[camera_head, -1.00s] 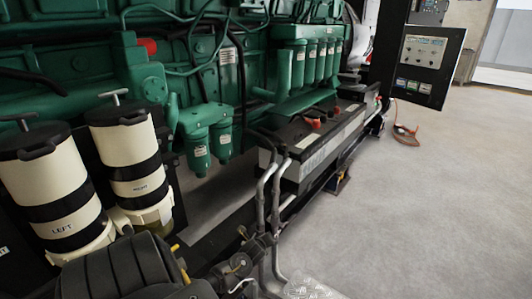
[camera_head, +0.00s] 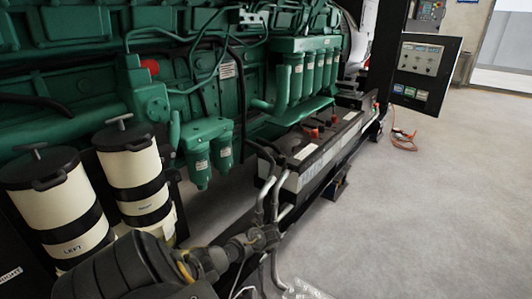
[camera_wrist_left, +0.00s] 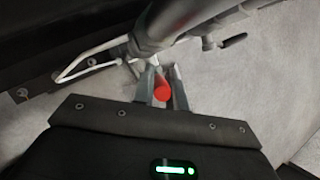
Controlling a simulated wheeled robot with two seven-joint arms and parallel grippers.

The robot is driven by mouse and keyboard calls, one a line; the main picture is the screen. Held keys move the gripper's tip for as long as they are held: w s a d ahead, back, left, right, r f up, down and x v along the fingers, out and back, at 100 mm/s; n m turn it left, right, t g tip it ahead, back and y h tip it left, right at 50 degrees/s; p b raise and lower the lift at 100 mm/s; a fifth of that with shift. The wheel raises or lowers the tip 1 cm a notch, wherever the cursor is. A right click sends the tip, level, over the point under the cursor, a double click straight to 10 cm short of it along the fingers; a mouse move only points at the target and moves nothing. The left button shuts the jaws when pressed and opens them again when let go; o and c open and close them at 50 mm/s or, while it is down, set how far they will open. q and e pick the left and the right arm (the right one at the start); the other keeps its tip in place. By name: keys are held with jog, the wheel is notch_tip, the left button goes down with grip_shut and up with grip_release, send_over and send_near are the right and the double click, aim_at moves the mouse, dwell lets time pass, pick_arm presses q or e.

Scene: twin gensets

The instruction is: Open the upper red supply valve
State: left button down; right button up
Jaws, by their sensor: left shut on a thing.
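In the left wrist view a red valve handle (camera_wrist_left: 162,92) shows its round end between the two grey fingers of my left gripper (camera_wrist_left: 161,79). The gripper is shut on it. A grey pipe (camera_wrist_left: 180,22) runs close beyond the fingertips. In the head view my left arm comes in from the bottom left and reaches toward grey pipe fittings (camera_head: 256,240) beside the engine. The fingers and the red handle cannot be made out there. How far the valve is turned cannot be told. My right gripper is in neither view.
Two cream and black canisters (camera_head: 132,168) stand left of the arm. The green engine (camera_head: 75,75) fills the back left, with black batteries (camera_head: 310,150) at its foot. An open control panel (camera_head: 418,70) stands at the back right. The floor (camera_head: 400,220) at right is mostly clear.

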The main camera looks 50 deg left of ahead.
pick_arm(q)
jog(key=shift+w+g, duration=0.1)
jog(key=shift+g, duration=0.2)
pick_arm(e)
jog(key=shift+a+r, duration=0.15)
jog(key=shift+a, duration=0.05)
pick_arm(q)
jog(key=c, duration=1.4)
grip_release()
